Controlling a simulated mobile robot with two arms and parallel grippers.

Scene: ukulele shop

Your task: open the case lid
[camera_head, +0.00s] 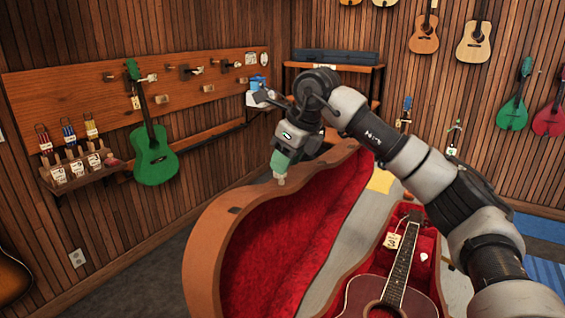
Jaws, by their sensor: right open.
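The brown instrument case has a red plush lining. Its lid (215,230) stands raised on the left, tilted up with the red inside showing. The case's lower part (440,270) lies to the right and holds a dark red ukulele (392,285) with a tag on its neck. My right gripper (280,178) hangs pointing down at the lid's upper rim, and I cannot tell whether it touches it. It is open, with no object seen in it. My left gripper is not in view.
More instruments hang on the back wall.

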